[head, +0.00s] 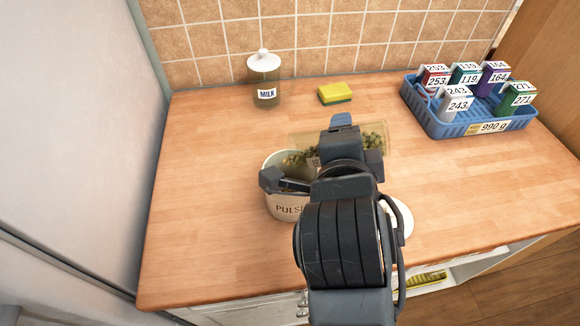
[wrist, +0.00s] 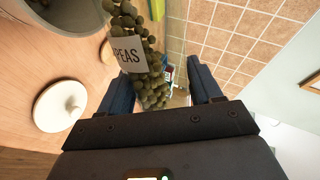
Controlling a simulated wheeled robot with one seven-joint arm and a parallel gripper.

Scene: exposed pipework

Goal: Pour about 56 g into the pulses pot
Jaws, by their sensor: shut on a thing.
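The pulses pot (head: 287,208) is a pale round pot on the worktop, its label partly hidden behind my arm. Its rim also shows at the upper left of the wrist view (wrist: 72,97). My gripper (head: 318,155) is shut on a clear jar of green peas (head: 376,140). The jar lies tipped nearly level, its left end by the pot's opening, with peas near that end. In the wrist view the jar's PEAS label (wrist: 127,56) and peas show beyond my fingers (wrist: 160,88). The inside of the pot is mostly hidden.
A white lid (wrist: 61,106) lies beside the pot, partly hidden by my arm in the head view. A MILK jar (head: 265,80) and a yellow-green sponge (head: 335,93) stand behind. A blue crate (head: 436,127) marked 990 g holds several numbered cartons at right. The left worktop is clear.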

